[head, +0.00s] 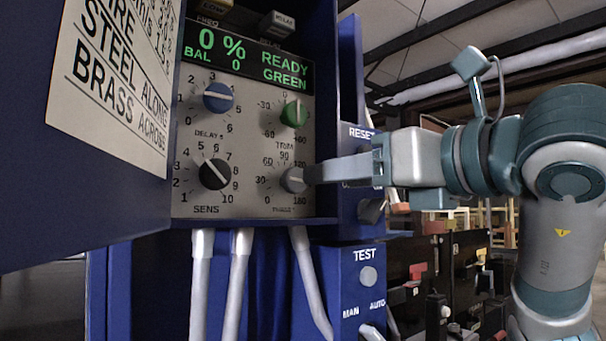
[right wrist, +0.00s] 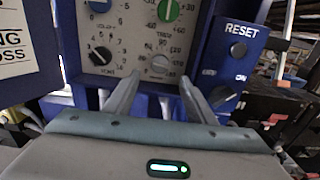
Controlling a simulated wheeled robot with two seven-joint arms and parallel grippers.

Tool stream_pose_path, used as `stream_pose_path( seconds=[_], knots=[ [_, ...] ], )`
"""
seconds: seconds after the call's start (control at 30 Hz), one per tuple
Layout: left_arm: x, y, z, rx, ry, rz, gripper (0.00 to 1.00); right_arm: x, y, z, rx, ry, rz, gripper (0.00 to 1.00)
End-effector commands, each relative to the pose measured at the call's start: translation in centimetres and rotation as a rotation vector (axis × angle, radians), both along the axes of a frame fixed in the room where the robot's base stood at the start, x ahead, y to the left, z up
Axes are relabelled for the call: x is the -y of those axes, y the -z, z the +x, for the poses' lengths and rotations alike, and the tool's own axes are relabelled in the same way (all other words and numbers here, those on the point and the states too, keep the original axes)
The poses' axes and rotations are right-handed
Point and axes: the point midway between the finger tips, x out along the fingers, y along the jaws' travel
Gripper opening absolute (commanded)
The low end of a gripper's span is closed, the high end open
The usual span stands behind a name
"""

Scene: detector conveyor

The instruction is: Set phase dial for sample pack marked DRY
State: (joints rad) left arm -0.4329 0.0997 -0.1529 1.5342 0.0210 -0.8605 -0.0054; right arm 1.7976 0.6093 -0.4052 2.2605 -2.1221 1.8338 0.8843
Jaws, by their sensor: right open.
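The phase dial is a grey knob (head: 294,180) at the lower right of the control panel (head: 250,145), on a scale with 30, 60, 90 and 180. It also shows in the right wrist view (right wrist: 160,63). My right gripper (head: 308,174) comes in from the right, its fingertips at the dial's right edge in the head view. In the right wrist view the open fingers (right wrist: 161,84) point at the dial, one to each side. I cannot tell whether they touch it. My left gripper and the sample pack are not in view.
Blue (head: 218,97), green (head: 294,113) and black (head: 214,174) knobs sit close by. The display (head: 240,55) reads 0 %, BAL 0, READY GREEN. An open door with a notice (head: 115,75) stands left. RESET (head: 361,133) and TEST (head: 368,275) boxes are right.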

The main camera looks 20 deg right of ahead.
Motion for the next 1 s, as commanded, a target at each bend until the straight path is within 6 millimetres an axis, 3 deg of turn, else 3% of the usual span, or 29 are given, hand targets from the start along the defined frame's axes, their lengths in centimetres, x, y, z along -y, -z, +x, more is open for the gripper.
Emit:
stream_pose_path(
  seconds=[0.17, 0.5, 0.97, 1.0],
  knots=[
    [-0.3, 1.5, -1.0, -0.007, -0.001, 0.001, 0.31, -1.2, -0.1, 3.2, -0.004, -0.001, 0.0, 0.5],
    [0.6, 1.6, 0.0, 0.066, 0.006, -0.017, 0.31, -2.7, -0.1, 7.5, -0.002, 0.0, -0.001, 0.5],
    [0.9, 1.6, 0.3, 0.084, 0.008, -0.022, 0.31, -3.0, 0.0, 8.4, 0.0, 0.001, -0.001, 0.5],
    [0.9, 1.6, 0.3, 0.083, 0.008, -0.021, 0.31, -3.0, 0.0, 8.4, 0.0, 0.001, -0.001, 0.43]
  ],
)
